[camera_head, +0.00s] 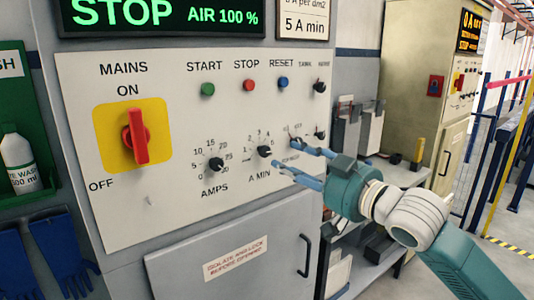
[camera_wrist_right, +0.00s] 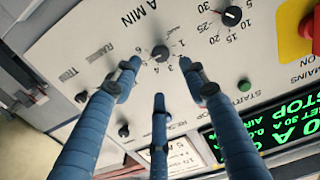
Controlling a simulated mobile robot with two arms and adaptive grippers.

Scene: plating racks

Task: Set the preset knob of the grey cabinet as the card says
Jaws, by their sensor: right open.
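The grey cabinet's white panel (camera_head: 150,205) carries a row of black knobs. The A MIN knob (camera_head: 264,152) has a numbered scale around it; in the right wrist view this knob (camera_wrist_right: 160,53) lies just beyond my fingertips. I cannot tell its exact setting. The card (camera_head: 303,22) at the top shows a cut-off "A per dm2" line and "5 A min". My right gripper (camera_head: 289,160) has its three blue fingers spread and empty, in front of the panel just right of the A MIN knob. They partly cover the neighbouring knob (camera_head: 297,143). My left gripper is out of view.
The AMPS knob (camera_head: 216,164) is left of the A MIN knob. The red MAINS switch (camera_head: 136,137) stands out farther left. Green, red and blue buttons sit above. A door handle (camera_head: 305,255) projects below. Another cabinet (camera_head: 410,90) stands behind on the right.

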